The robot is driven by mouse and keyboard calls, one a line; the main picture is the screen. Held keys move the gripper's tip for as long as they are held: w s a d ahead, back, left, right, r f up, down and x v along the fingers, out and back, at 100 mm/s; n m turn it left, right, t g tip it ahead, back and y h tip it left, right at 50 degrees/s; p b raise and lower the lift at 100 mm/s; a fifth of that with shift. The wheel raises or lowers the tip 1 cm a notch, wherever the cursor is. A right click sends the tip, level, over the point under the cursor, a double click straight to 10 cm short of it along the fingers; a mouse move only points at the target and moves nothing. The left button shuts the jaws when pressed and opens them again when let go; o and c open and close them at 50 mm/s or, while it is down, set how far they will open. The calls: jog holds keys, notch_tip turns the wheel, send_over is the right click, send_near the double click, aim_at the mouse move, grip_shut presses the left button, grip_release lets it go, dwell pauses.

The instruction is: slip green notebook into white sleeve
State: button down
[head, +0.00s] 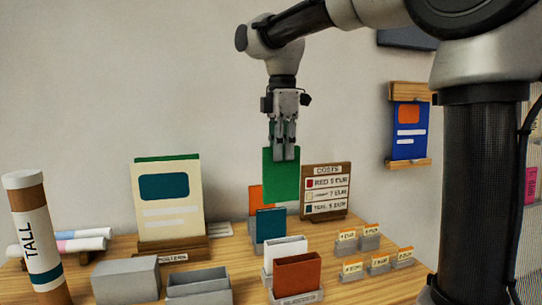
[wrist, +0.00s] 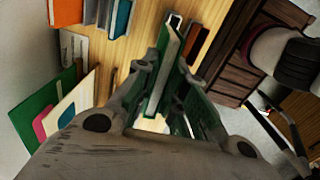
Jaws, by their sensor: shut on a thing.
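The green notebook (head: 281,180) hangs upright below my gripper (head: 284,157), which is shut on its top edge. In the wrist view the notebook (wrist: 165,72) shows edge-on between the fingers. The white sleeve (head: 287,249) stands upright in a grey holder on the table, in front of and below the notebook. The notebook is apart from it in the head view, held higher. In the wrist view a pale-rimmed slot (wrist: 174,20), probably the white sleeve, shows just past the notebook's far end; the notebook partly hides it.
A teal sleeve (head: 270,226) and an orange one (head: 256,200) stand behind the white sleeve; a rust-red one (head: 298,272) stands in front. A costs sign (head: 326,192), small price tags (head: 378,262), a poster stand (head: 168,205), grey boxes (head: 126,280) and a tall tube (head: 38,240) surround them.

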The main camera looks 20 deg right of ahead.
aim_at(287, 187)
jog(key=shift+s+d+f, duration=0.1)
jog(key=shift+s+f, duration=0.25)
jog(key=shift+f, duration=1.15)
jog(key=shift+s+d+f, duration=0.15)
jog(key=shift+s+f, duration=0.2)
jog(key=shift+f, duration=1.15)
jog(key=shift+s+d+f, duration=0.1)
jog(key=shift+s+f, duration=0.25)
jog(key=shift+f, duration=1.15)
jog(key=shift+f, duration=3)
jog(key=shift+f, duration=2.8)
